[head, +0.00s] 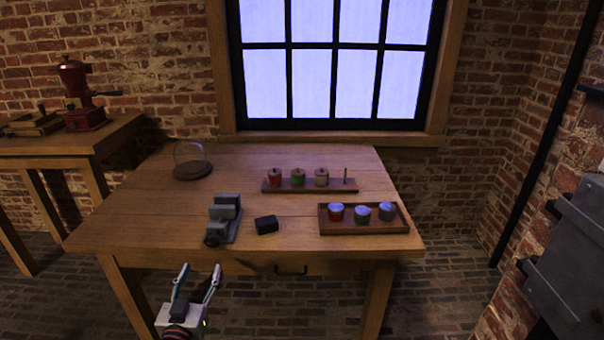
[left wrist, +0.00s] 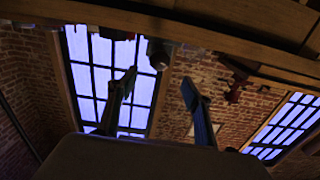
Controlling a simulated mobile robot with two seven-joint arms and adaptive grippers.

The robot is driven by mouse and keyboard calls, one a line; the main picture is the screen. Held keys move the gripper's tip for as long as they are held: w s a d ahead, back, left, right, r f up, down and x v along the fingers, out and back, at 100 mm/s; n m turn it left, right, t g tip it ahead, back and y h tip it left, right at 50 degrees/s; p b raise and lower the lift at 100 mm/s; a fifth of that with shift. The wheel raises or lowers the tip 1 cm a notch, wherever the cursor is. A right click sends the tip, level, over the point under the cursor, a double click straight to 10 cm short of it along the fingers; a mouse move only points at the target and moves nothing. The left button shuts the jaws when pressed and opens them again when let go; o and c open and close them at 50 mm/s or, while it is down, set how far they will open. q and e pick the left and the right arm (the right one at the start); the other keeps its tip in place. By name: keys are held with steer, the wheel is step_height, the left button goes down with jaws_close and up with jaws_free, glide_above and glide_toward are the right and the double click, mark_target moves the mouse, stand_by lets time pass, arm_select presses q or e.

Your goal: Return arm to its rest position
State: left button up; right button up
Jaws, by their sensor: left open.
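My left gripper (head: 200,284) is open and empty in the head view. It is in front of the table's near edge, left of the drawer handle, apart from everything on the table. In the left wrist view its two fingers (left wrist: 160,95) stand apart with nothing between them, pointing toward the window and brick wall. My right gripper is in neither view.
The wooden table (head: 140,225) also holds a peg rack (head: 335,186) with three coils, a glass dome (head: 190,160), a grey vise-like device (head: 224,218) and a small black block (head: 266,225). A side table with a red grinder (head: 80,100) stands left. Floor shows right of the gripper.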

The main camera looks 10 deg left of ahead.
arm_select(q)
steer(key=s+d+f+m+g+h+p, duration=0.1)
steer(key=s+d+f+m+g+h, duration=0.25)
steer(key=s+d+f, duration=0.6)
steer(key=s+d+f+m+g+h+p, duration=0.1)
steer(key=s+d+f+m+g+h, duration=0.25)
steer(key=s+d+f, duration=0.6)
steer(key=n+t+y+b, duration=0.5)
steer(key=n+t+y, duration=0.2)
glide_toward(211, 243)
steer(key=d+x, duration=0.1)
steer(key=x, duration=0.7)
steer(key=a+x, duration=0.1)
steer(key=x, duration=0.2)
steer(key=shift+s, duration=0.15)
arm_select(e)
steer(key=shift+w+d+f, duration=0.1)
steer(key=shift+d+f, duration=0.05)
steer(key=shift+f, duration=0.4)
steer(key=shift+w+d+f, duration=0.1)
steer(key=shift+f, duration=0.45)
arm_select(q)
steer(key=c, duration=1.1)
